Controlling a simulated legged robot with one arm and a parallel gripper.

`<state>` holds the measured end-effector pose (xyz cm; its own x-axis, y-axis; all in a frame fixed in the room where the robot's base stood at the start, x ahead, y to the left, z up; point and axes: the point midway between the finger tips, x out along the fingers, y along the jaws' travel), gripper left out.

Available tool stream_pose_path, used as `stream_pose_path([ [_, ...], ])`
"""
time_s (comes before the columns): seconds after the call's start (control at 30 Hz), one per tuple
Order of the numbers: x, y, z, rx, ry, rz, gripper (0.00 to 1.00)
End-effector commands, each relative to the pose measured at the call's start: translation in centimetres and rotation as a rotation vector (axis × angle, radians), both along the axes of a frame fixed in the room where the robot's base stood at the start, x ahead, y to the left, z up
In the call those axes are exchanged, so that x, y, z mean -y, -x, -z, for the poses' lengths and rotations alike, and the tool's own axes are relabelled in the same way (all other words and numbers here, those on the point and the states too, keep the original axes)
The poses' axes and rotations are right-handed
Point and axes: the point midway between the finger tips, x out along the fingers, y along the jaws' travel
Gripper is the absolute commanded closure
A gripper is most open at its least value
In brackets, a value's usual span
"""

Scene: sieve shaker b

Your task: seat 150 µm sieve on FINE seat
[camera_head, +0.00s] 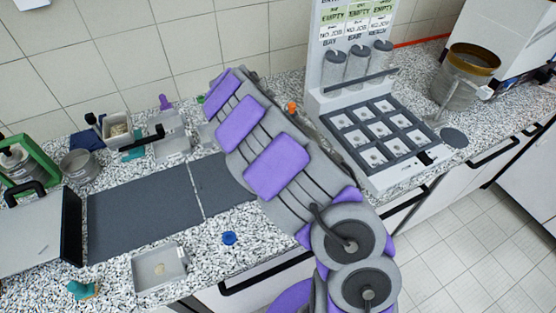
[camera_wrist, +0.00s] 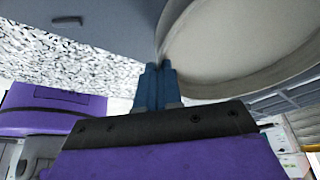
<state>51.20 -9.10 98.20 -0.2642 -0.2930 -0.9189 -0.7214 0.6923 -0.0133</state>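In the wrist view, the two blue fingers of my gripper (camera_wrist: 159,68) are close together at the near edge of a large round sieve-like vessel (camera_wrist: 245,40). They look shut on its thin grey rim. It has a pale disc face and a grey wall; no size label is readable. In the head view my arm hides the gripper and this vessel. A round metal vessel (camera_head: 79,166) stands on the counter at left. A stack with a brass-coloured top ring (camera_head: 472,60) stands at far right. I cannot read a FINE mark in either view.
A white rack (camera_head: 375,140) with a grid of small cells stands right of my arm. Dark mats (camera_head: 140,215) cover the counter's middle left. A tray (camera_head: 160,268), a blue cap (camera_head: 229,238) and a grey box (camera_head: 35,240) are near the front. A green frame (camera_head: 30,160) stands far left.

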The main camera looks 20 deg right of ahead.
Motion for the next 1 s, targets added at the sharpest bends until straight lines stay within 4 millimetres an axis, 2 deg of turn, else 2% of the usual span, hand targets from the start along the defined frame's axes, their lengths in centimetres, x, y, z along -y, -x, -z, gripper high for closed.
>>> stream_pose_path([
  [1.0, 0.33, -0.01, 0.66, 0.001, -0.001, 0.000, 1.00],
])
